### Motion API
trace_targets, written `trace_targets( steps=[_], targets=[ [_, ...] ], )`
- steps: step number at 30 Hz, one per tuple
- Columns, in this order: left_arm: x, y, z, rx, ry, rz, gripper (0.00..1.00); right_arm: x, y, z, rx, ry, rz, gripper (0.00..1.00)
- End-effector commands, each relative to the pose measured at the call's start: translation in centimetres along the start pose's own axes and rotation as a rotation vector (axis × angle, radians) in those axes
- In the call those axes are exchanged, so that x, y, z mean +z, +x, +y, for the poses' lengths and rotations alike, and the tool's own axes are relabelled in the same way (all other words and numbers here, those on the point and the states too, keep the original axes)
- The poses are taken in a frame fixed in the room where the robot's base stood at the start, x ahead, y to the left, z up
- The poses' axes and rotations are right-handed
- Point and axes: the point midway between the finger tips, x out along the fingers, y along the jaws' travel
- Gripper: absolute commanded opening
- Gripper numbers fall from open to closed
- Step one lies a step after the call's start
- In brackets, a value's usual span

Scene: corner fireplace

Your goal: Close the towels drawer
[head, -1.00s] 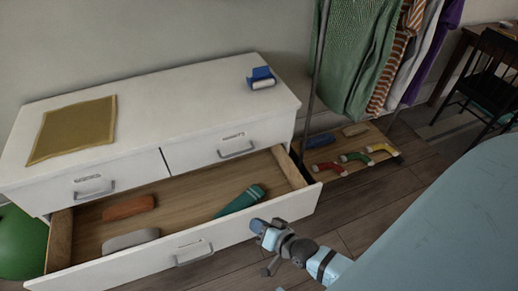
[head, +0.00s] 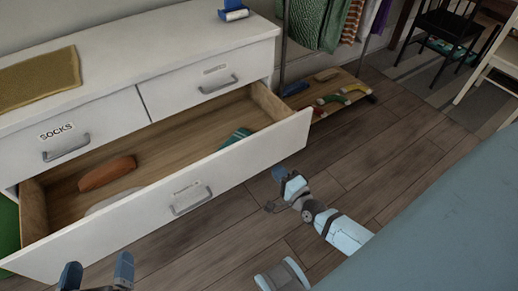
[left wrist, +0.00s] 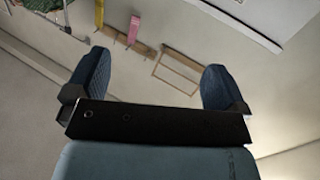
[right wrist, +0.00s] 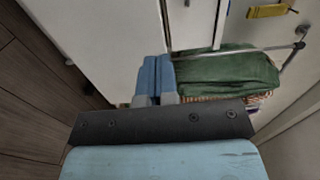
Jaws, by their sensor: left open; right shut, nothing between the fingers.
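The wide lower drawer (head: 250,150) of the white dresser (head: 195,50) is pulled out. It holds a rolled orange cloth (head: 107,172), a teal one (head: 235,137) and a pale grey one (head: 112,203) partly hidden by the front. Its label is too small to read, and its front has a metal handle (head: 190,200). My left gripper (head: 97,273) is open and empty at the bottom left, on the near side of the drawer front. My right gripper (head: 279,174) is shut and empty, near the right part of the front. I cannot tell whether it touches.
Two upper drawers are shut; the left is labelled SOCKS (head: 57,131). A mustard cloth (head: 40,80) and a blue-and-white roll (head: 233,11) lie on top. A clothes rack with a low wooden shelf (head: 350,83) stands right of the dresser. Wooden floor (head: 380,150) is clear in front.

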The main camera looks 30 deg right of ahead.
Motion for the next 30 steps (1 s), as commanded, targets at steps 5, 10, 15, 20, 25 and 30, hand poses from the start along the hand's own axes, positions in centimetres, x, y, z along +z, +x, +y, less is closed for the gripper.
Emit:
trace_targets(
  steps=[5,10,15,20,25,30],
  targets=[
    [-0.1,0.1,0.1,0.007,-0.003,0.017,1.0,-0.3,0.8,0.3,-0.008,0.017,0.007,0.0],
    [-0.9,0.2,0.6,0.024,-0.009,0.064,1.0,-0.2,3.4,0.3,-0.009,0.018,0.007,0.0],
    [-2.2,0.3,1.3,0.053,-0.02,0.141,1.0,-0.2,7.2,0.3,-0.01,0.017,0.007,0.0],
    [-3.5,0.1,2.0,0.081,-0.032,0.211,1.0,-0.3,10.4,0.3,-0.007,0.016,0.007,0.0],
    [-4.8,0.0,2.6,0.108,-0.043,0.278,1.0,-0.3,12.8,0.4,-0.006,0.015,0.006,0.0],
    [-4.1,0.2,2.6,0.109,-0.046,0.251,1.0,-0.3,13.9,0.2,-0.005,0.015,0.006,0.0]
  ],
)
